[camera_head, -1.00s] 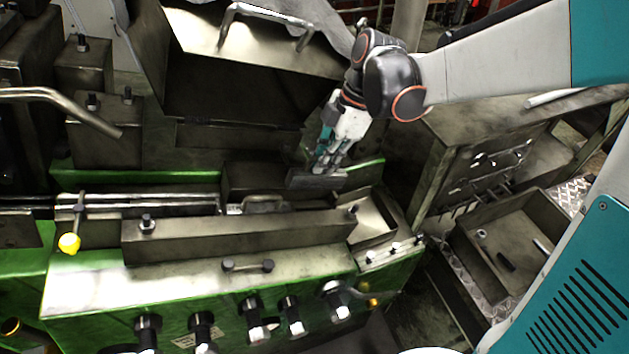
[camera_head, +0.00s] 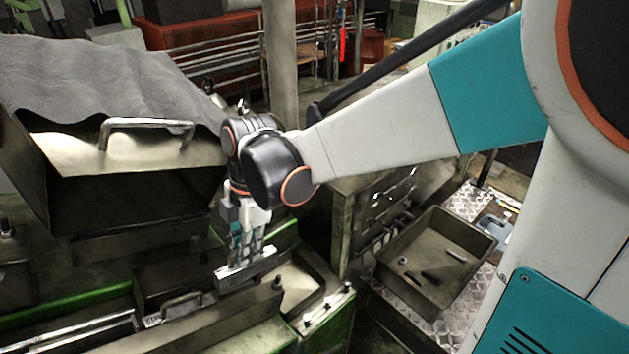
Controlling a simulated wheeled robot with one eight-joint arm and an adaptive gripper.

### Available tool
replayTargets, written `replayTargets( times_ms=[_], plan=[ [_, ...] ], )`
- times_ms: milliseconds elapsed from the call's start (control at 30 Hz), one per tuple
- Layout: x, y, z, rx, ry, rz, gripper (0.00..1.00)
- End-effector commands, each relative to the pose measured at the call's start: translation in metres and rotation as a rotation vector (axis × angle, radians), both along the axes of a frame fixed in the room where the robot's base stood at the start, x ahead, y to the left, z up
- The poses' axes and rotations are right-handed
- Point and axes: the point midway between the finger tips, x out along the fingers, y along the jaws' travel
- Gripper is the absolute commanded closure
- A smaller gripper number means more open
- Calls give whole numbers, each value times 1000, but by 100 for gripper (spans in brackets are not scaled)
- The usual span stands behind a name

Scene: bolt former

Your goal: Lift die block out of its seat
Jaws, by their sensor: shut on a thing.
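The die block (camera_head: 246,273) is a dark grey metal bar at the machine's right end, near the middle of the picture. My gripper (camera_head: 249,258) points down and is shut on the block's upper part. The block appears tilted a little in the picture, its right end higher. Its underside lies close over the machine bed, and I cannot tell whether it still touches its seat. The seat itself is hidden behind the block and the bed's front rail (camera_head: 215,335).
The raised guard with a handle (camera_head: 150,124) stands left of my arm. A metal tray (camera_head: 436,254) with small loose parts lies at right. A dark cabinet (camera_head: 352,215) stands between machine and tray. A bed handle (camera_head: 182,304) is left of the block.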

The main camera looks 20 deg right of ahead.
Motion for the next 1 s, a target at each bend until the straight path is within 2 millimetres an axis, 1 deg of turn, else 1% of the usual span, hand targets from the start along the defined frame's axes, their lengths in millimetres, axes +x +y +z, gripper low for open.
replayTargets(
  times_ms=[33, 300, 800, 1000],
  plan=[
    [-7, 0, 4, -9, -2, 3, 100],
    [-20, -4, 11, -62, -17, 2, 100],
    [-45, -12, 24, -159, -45, 2, 100],
    [-49, -14, 26, -181, -52, 1, 100]
  ],
)
